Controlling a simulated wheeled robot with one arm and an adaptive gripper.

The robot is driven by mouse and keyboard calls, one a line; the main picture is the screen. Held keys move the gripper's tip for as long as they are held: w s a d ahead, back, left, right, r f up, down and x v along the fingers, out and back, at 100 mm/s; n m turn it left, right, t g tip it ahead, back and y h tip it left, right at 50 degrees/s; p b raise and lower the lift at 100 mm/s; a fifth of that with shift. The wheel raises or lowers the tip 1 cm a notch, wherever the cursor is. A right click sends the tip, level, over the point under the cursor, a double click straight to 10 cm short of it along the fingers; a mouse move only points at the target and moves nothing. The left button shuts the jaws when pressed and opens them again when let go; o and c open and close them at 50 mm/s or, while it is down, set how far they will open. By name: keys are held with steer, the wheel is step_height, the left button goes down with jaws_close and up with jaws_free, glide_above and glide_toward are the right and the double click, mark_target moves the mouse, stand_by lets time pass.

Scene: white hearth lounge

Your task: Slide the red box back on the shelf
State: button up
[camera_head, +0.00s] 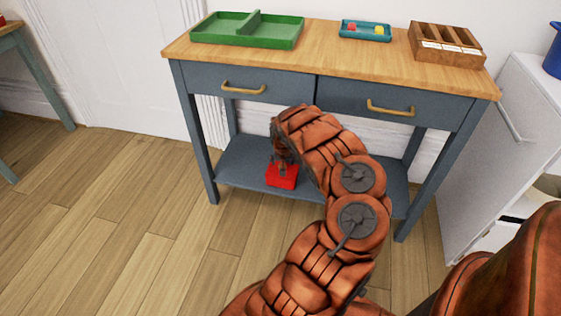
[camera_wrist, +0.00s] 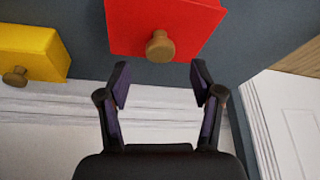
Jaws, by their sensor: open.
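The red box (camera_head: 281,177) sits at the front edge of the blue-grey lower shelf (camera_head: 238,168) of the console table, partly covered by my arm. In the wrist view the red box (camera_wrist: 165,22) fills the top middle, with a round wooden knob (camera_wrist: 160,46) on the face toward me. My gripper (camera_wrist: 160,78) is open and empty, its two fingers spread either side of the knob's line. The fingertips appear just short of the knob, not around it. In the head view my gripper (camera_head: 282,158) is by the red box, its fingers hard to make out.
A yellow box (camera_wrist: 30,52) with a knob is left of the red box in the wrist view. The tabletop (camera_head: 330,58) above holds a green tray (camera_head: 212,36), a teal tray (camera_head: 349,33) and a wooden organiser (camera_head: 432,54). Table legs flank the shelf; floor in front is clear.

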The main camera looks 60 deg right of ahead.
steer(key=shift+b+x, duration=1.6)
steer(key=shift+x, duration=1.05)
jaws_close()
steer(key=shift+w+d+b, duration=0.35)
steer(key=shift+d+b, duration=0.25)
steer(key=shift+d, duration=0.2)
steer(key=shift+w+d+b, duration=0.35)
steer(key=shift+d+b, duration=0.25)
steer(key=shift+d, duration=0.25)
steer(key=shift+w+d, duration=0.1)
steer(key=shift+w+d+b, duration=0.3)
steer(key=shift+d+b, duration=0.2)
steer(key=shift+d, duration=0.6)
steer(key=shift+w+d+b, duration=0.5)
steer(key=shift+d+b, duration=0.3)
steer(key=shift+b, duration=0.05)
steer(key=shift+d+b, duration=0.3)
steer(key=shift+d, duration=0.2)
